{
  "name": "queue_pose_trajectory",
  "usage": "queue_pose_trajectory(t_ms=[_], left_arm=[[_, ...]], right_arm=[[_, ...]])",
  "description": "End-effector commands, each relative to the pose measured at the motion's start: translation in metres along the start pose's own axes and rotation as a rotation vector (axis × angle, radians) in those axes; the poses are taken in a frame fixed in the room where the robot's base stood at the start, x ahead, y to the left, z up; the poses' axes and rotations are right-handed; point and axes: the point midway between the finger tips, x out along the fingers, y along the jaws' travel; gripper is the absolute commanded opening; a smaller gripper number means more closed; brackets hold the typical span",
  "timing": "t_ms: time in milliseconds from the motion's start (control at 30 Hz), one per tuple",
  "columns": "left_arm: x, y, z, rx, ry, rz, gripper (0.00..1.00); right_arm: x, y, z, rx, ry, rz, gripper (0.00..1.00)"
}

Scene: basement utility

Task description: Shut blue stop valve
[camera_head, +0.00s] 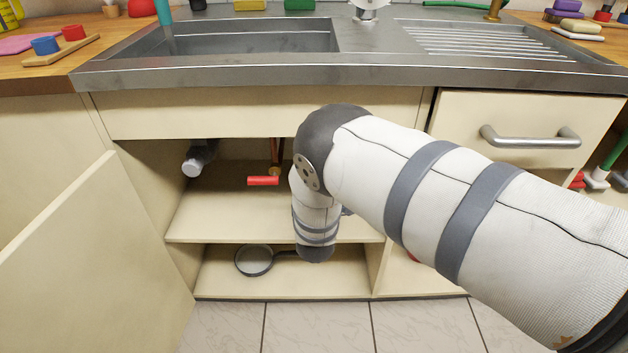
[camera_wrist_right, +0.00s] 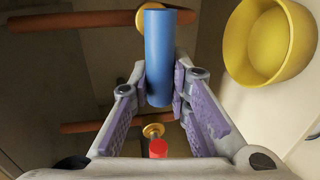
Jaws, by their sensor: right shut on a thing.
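The blue stop valve's handle (camera_wrist_right: 158,58) is a blue bar in the right wrist view, in front of a brass fitting (camera_wrist_right: 143,17) on a copper pipe (camera_wrist_right: 75,21). My right gripper (camera_wrist_right: 160,88) has its purple pads on both sides of the bar and is shut on it. In the head view my right arm reaches into the open sink cupboard and hides this gripper and the blue handle. A red valve handle (camera_head: 263,181) shows left of my forearm; a red handle end (camera_wrist_right: 158,148) also shows between the finger bases. My left gripper is not in view.
A yellow bowl (camera_wrist_right: 270,45) stands close to the right gripper. A grey drain pipe (camera_head: 199,159) hangs at the cupboard's left. A pan (camera_head: 254,260) lies on the lower shelf. The sink's front edge (camera_head: 250,72) overhangs the cupboard; an open door (camera_head: 75,245) is at left.

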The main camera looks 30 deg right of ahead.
Motion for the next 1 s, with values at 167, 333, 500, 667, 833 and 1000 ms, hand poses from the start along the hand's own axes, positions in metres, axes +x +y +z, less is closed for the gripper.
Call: queue_pose_trajectory(t_ms=[167,333,500,667,833,1000], left_arm=[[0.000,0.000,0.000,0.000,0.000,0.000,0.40],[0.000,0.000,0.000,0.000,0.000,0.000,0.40],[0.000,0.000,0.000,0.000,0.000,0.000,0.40],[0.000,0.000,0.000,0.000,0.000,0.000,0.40],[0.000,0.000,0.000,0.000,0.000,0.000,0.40],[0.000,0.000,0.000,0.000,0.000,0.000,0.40]], right_arm=[[0.000,0.000,0.002,-0.006,-0.004,0.000,0.00],[0.000,0.000,0.002,-0.006,-0.004,0.000,0.00],[0.000,0.000,0.002,-0.005,-0.003,0.000,0.38],[0.000,0.000,0.001,-0.004,-0.002,0.000,0.38],[-0.010,-0.001,0.000,-0.004,-0.001,-0.003,0.38],[-0.053,-0.001,0.000,-0.008,0.000,-0.004,0.38]])
